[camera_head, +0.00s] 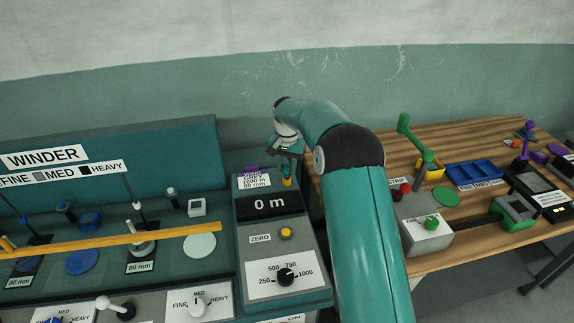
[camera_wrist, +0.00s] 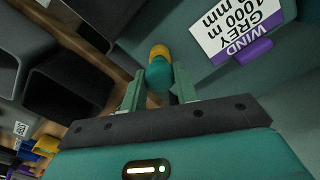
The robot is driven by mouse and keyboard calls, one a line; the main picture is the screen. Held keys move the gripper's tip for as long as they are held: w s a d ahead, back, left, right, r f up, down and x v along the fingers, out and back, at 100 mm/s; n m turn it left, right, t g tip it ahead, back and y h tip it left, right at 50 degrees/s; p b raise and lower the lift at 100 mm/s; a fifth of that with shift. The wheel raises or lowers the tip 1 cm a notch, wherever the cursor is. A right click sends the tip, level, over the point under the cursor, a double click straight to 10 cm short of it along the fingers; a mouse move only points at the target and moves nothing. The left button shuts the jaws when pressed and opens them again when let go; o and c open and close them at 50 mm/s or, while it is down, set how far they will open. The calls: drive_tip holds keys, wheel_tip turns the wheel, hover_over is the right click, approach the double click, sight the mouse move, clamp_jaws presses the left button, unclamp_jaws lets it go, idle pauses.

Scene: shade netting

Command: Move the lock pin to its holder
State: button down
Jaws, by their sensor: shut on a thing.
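My gripper (camera_head: 287,158) is over the back right of the winder console, beside the wind card. In the wrist view, my gripper (camera_wrist: 160,88) is shut on a small pin with a teal body (camera_wrist: 158,75) and a yellow-orange end, which I take to be the lock pin. The pin's orange end (camera_head: 287,182) also shows below my gripper in the head view, close to the console top. I cannot tell whether it touches the surface. I cannot make out which fitting is the pin's holder.
The winder panel (camera_head: 110,165) stands at the left, with an orange bar (camera_head: 110,240) across its bed. The display reads 0 m (camera_head: 268,204). The wind card (camera_wrist: 235,25) in a purple clip is close by. The wooden table (camera_head: 465,150) at the right carries a blue tray (camera_head: 473,173) and devices.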

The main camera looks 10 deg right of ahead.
sight(287, 166)
drive_tip(key=shift+f, duration=0.45)
drive_tip(key=c, duration=1)
unclamp_jaws()
wheel_tip(287, 166, up, 14)
drive_tip(key=shift+f, duration=0.1)
